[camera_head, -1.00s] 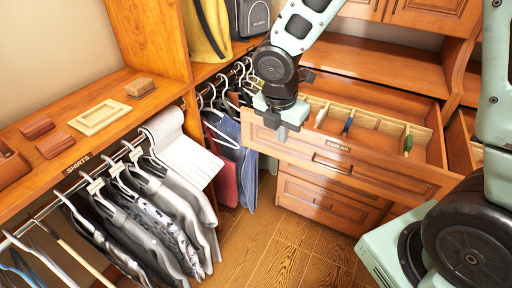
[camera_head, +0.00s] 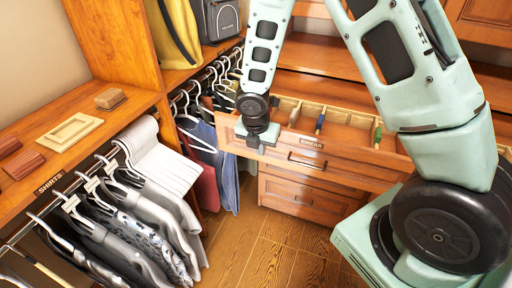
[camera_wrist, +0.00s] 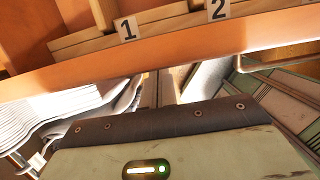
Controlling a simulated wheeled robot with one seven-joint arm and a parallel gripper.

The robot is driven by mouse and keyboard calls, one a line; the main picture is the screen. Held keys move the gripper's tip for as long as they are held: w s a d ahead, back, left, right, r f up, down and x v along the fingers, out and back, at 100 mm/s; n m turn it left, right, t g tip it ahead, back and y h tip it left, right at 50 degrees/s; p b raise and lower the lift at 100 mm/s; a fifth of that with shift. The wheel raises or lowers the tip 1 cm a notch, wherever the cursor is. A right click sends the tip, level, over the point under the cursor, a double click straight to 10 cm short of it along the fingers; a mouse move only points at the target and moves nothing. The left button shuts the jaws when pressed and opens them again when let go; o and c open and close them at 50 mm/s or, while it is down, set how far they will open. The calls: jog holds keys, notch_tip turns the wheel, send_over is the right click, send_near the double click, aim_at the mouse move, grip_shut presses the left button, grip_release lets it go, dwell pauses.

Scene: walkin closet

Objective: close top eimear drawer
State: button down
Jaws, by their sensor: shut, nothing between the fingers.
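The top drawer, with an "EIMEAR" label (camera_head: 312,143) on its wooden front (camera_head: 340,169), is pulled out of the cabinet. Light wood dividers and a few small items show inside it. My gripper (camera_head: 258,143) is shut and empty, pointing down at the left part of the drawer front, on its outer side. In the wrist view the drawer's front edge (camera_wrist: 200,52) runs across just beyond my gripper (camera_wrist: 160,90). I cannot tell whether the fingers touch the front. My arm hides the drawer's right end.
Shut drawers (camera_head: 305,198) lie below. Hanging clothes (camera_head: 150,215) fill the lower left, under a shelf (camera_head: 85,110) with small boxes. More hangers and a blue garment (camera_head: 222,155) hang left of the drawer. Wooden floor (camera_head: 275,245) is clear in front.

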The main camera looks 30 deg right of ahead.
jog(key=shift+w+d, duration=0.2)
jog(key=shift+d, duration=0.1)
